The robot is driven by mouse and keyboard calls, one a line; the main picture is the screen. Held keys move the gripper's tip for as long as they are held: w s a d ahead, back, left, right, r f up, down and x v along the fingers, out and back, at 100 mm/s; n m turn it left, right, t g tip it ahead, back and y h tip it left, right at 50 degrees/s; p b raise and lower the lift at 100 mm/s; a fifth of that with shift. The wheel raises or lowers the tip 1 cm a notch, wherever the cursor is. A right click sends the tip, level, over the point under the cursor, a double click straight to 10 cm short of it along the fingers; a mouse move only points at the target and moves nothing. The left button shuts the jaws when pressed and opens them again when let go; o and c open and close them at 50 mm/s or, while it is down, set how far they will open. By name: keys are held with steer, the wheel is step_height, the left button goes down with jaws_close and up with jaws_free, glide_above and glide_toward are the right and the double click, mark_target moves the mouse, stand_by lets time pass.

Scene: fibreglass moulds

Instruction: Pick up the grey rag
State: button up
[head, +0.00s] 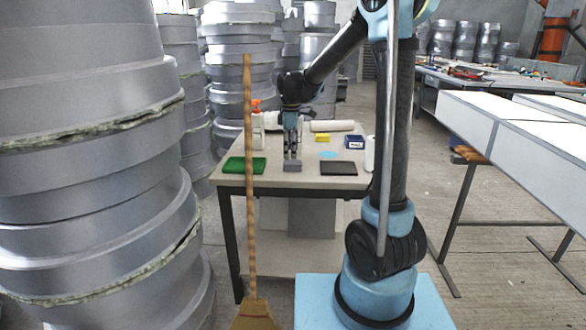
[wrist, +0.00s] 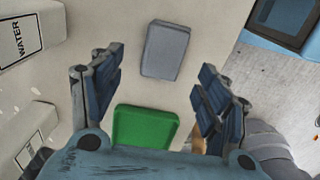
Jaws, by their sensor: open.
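The grey rag (head: 292,166) lies as a small folded block near the front edge of the table, between a green item and a dark flat item. In the wrist view the rag (wrist: 165,50) lies flat between and beyond my two fingers. My gripper (head: 291,151) points down above the rag in the head view. Its fingers are spread wide, with nothing between them in the wrist view (wrist: 162,72). I cannot tell the exact height of the fingertips above the rag.
A green item (head: 245,166) lies left of the rag and a dark flat item (head: 338,168) right of it on the table (head: 305,180). Bottles, a white roll (head: 332,126) and a blue box (head: 354,142) stand behind. A broom (head: 249,200) stands upright before the table; stacked grey moulds (head: 95,180) fill the left.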

mark_target(291, 162)
steer(key=shift+s+f, duration=0.15)
steer(key=shift+f, duration=2.55)
steer(key=c, duration=1.1)
